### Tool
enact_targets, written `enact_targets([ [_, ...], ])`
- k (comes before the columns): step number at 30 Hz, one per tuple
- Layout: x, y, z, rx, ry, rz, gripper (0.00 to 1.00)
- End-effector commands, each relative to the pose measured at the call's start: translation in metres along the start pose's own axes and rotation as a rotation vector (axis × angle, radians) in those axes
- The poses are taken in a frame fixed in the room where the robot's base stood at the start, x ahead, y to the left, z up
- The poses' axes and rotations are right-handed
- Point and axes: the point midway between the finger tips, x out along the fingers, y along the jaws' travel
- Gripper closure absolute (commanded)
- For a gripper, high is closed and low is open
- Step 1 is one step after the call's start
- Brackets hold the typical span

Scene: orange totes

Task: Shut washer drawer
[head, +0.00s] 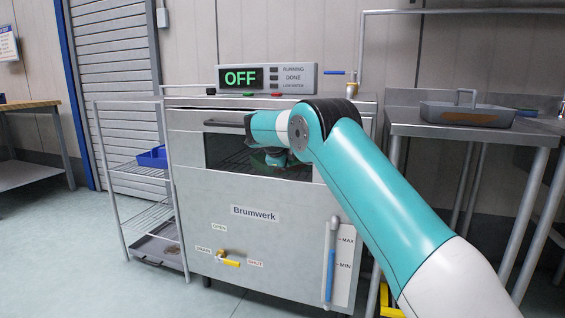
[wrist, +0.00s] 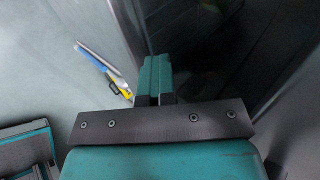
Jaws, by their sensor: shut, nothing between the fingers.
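The washer (head: 200,200) is a steel cabinet labelled Brumwerk, with a dark window (head: 225,150) in its front and a dark handle bar (head: 222,123) above the window. I cannot tell for sure how far its drawer stands out. In the wrist view the fingers (wrist: 155,72) are together and empty, close to a dark glossy surface (wrist: 205,50). I cannot tell if they touch it.
The display (head: 240,77) on top reads OFF. A yellow-handled valve (head: 230,262) and a level tube (head: 331,262) are low on the front. Floor at left is clear.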

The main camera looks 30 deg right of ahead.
Motion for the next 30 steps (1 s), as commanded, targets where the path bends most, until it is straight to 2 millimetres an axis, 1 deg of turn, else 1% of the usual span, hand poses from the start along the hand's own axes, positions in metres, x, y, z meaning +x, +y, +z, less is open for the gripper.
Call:
enact_targets([
  [1,0.004,-0.006,-0.005,0.008,0.003,-0.017,1.0],
  [2,0.004,-0.005,-0.005,0.008,0.003,-0.017,1.0],
  [5,0.002,-0.001,-0.004,0.008,0.002,-0.016,1.0],
  [8,-0.006,0.01,-0.002,0.006,0.001,-0.013,1.0],
  [11,-0.021,0.024,0.003,0.004,-0.001,-0.008,1.0],
  [13,-0.044,0.018,0.002,0.006,0.0,-0.007,1.0],
  [15,-0.063,0.018,0.003,0.004,0.0,-0.006,1.0],
  [18,-0.086,0.02,0.004,0.002,0.0,-0.005,1.0],
  [21,-0.105,0.021,0.005,0.001,-0.001,-0.004,1.0],
  [25,-0.12,0.022,0.004,0.002,0.0,-0.004,1.0],
  [30,-0.127,0.023,0.004,0.003,0.002,-0.003,1.0],
])
